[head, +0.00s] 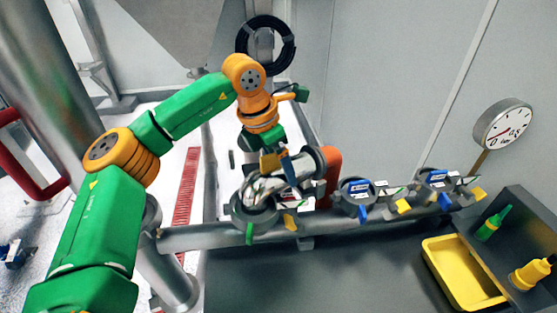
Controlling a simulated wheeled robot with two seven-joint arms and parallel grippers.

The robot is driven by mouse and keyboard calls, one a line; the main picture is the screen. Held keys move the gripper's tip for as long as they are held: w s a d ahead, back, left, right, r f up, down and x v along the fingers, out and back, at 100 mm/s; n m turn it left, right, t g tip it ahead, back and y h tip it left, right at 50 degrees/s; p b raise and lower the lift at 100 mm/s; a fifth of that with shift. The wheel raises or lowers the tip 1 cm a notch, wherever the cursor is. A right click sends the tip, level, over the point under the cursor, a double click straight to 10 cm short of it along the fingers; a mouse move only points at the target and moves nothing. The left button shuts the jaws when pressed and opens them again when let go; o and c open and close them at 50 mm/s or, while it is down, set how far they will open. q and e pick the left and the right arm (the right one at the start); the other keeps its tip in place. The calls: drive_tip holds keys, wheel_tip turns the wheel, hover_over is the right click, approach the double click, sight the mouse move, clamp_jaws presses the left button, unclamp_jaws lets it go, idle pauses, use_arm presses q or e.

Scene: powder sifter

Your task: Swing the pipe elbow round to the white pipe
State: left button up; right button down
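The pipe elbow (267,183) is a shiny curved metal pipe at the middle of the picture. Its lower end sits over a round grey port with a green tag, and its upper end points right. My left gripper (277,163) is at the upper side of the elbow, pointing down. Its fingertips are small and overlap the elbow, so I cannot tell whether they grip it. I cannot pick out a white pipe with certainty. My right gripper is not in view.
A grey horizontal pipe (195,238) carries more ports to the right, one (356,196) with a blue tag. An orange-red part (331,168) stands behind the elbow.

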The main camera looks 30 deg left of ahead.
use_arm(q)
drive_tip(key=shift+s, duration=0.1)
drive_tip(key=c, duration=0.4)
clamp_jaws()
drive_tip(key=shift+w+a+n+y, duration=0.3)
drive_tip(key=shift+a+n, duration=0.1)
drive_tip(key=shift+n, duration=0.5)
drive_tip(key=shift+w+a+n, duration=0.15)
drive_tip(key=shift+a+n, duration=0.35)
drive_tip(key=shift+n, duration=0.4)
drive_tip(key=shift+w+a+n+y, duration=0.1)
drive_tip(key=shift+a+n+y, duration=0.4)
drive_tip(key=shift+n, duration=0.4)
